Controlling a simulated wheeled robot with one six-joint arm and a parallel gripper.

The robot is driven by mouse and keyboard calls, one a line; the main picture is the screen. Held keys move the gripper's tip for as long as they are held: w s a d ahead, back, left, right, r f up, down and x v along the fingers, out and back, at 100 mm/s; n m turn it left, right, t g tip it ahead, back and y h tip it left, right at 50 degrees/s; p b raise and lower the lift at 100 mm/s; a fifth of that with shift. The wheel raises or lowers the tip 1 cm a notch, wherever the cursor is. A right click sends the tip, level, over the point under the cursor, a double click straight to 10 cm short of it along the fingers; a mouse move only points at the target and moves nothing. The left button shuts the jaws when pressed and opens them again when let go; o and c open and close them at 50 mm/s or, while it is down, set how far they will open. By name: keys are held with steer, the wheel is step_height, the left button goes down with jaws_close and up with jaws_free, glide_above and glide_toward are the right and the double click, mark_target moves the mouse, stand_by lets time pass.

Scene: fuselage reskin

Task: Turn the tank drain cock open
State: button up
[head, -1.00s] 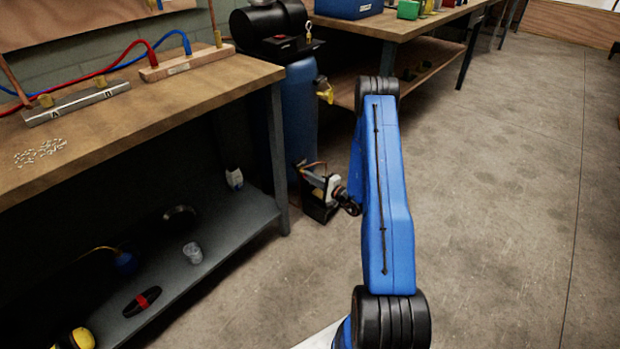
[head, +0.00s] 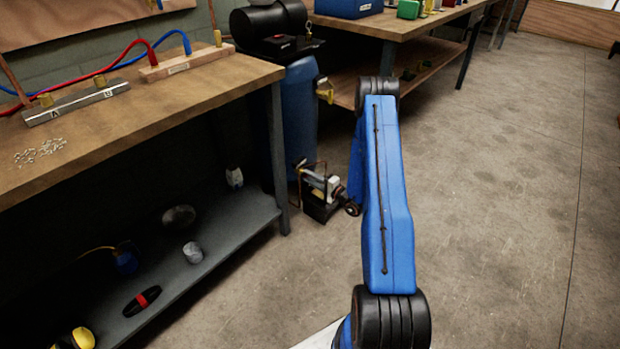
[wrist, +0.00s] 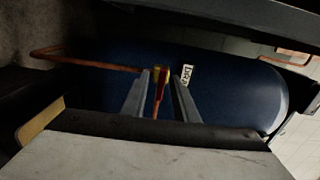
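In the wrist view the tank (wrist: 235,88) fills the middle, with a white drain label (wrist: 187,75). The drain cock (wrist: 159,84) has a red lever and a yellow body, in front of the tank. My gripper (wrist: 161,77) is open, with one finger on each side of the red lever and visible gaps between. In the head view my fingertips are too small and dark to make out.
A copper pipe (wrist: 88,61) runs to the left of the cock. The workbench leg (head: 279,160) and lower shelf (head: 215,235) stand close on the left. A second bench (head: 400,25) is behind. The floor (head: 500,170) on the right is clear.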

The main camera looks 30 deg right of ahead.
steer(key=shift+d, duration=0.1)
steer(key=v, duration=1.7)
steer(key=shift+s, duration=0.15)
steer(key=shift+r, duration=0.1)
